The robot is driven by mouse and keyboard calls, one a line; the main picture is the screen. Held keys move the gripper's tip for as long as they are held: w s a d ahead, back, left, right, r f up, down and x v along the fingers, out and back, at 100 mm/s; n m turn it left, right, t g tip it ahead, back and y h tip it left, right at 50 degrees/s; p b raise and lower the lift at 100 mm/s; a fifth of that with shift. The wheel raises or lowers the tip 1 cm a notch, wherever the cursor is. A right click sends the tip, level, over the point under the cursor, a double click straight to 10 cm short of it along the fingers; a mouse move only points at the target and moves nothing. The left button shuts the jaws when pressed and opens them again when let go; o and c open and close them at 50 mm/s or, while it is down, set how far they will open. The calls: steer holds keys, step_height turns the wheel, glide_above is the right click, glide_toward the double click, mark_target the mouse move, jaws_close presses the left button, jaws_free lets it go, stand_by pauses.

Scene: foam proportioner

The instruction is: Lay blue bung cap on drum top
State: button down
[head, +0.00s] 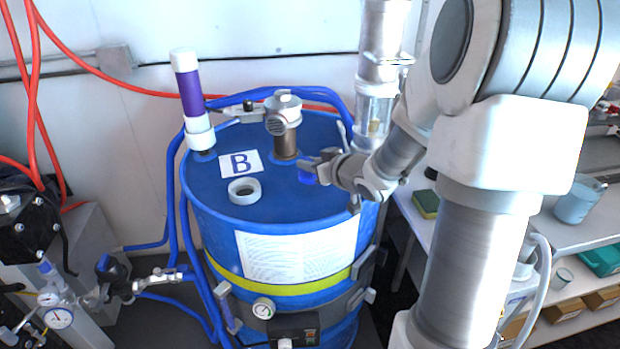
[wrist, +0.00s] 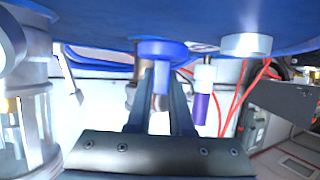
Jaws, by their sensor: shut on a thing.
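The blue bung cap (head: 307,178) is between my gripper's fingertips (head: 311,167), at the right part of the blue drum top (head: 290,205). In the wrist view the cap (wrist: 163,49) shows as a flanged blue disc at the ends of both fingers (wrist: 163,80), with the drum top (wrist: 100,20) right behind it. My gripper is shut on the cap. I cannot tell whether the cap touches the drum top or is just above it.
On the drum top stand a brown pipe fitting (head: 286,140), a purple-and-white tube (head: 190,95), a white ring (head: 244,191) and a "B" label (head: 240,163). A clear cylinder (head: 375,110) stands close behind my gripper. The front of the drum top is bare.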

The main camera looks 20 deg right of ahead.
mark_target(310, 175)
steer(key=shift+f+b, duration=0.45)
steer(key=shift+f, duration=1.1)
steer(key=shift+f, duration=0.1)
steer(key=shift+f, duration=0.15)
steer(key=c, duration=0.8)
jaws_free()
